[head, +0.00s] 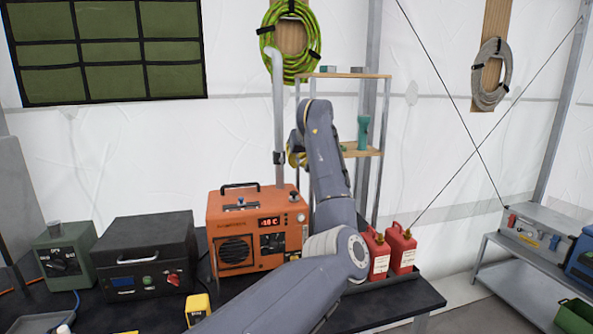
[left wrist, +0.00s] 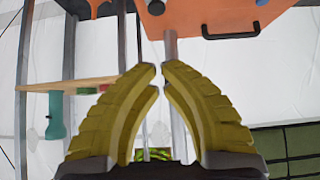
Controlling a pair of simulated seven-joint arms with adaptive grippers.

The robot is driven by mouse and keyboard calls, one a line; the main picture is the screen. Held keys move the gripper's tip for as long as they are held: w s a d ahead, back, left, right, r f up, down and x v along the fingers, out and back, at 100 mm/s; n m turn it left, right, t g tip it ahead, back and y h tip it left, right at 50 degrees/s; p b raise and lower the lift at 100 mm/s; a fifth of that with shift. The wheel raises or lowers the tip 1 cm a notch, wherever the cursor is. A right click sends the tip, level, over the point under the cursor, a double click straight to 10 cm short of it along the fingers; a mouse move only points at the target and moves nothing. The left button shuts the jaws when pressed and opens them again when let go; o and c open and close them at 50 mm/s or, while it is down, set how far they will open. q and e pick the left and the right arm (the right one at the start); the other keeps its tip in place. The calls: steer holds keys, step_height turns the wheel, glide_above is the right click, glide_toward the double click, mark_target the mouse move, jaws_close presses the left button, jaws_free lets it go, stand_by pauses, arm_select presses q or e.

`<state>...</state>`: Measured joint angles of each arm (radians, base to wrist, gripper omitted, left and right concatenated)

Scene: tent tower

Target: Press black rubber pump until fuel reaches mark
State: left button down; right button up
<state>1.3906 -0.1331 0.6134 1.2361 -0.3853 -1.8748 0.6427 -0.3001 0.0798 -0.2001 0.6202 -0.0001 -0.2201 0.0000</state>
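The orange heater unit (head: 258,228) stands on the dark table with a lit red display. In the left wrist view its orange casing (left wrist: 215,22) is along the top edge, with a small round black part (left wrist: 156,7) on it; I cannot tell whether this is the rubber pump. No fuel mark can be made out. My left gripper (head: 294,157) is above the heater beside the grey upright pipe (head: 279,120). In the left wrist view its yellow fingers (left wrist: 160,76) nearly meet at the tips, with nothing between them. My right gripper is out of view.
Two red fuel cans (head: 401,251) stand right of the heater, partly behind my arm. A black case (head: 145,262) and a green box (head: 66,258) are at left. A yellow device (head: 198,309) lies in front. A wooden-shelved rack (head: 345,76) stands behind.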

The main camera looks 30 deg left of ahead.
arm_select(q)
glide_above(294, 191)
steer(key=f, duration=0.6)
steer(key=shift+a+f, duration=0.15)
steer(key=shift+a, duration=0.05)
step_height(294, 191, down, 2)
steer(key=shift+w, duration=0.1)
steer(key=shift+f, duration=1)
steer(key=shift+f, duration=0.1)
steer(key=shift+f, duration=0.85)
step_height(294, 191, up, 4)
steer(key=shift+r, duration=0.1)
steer(key=v, duration=1)
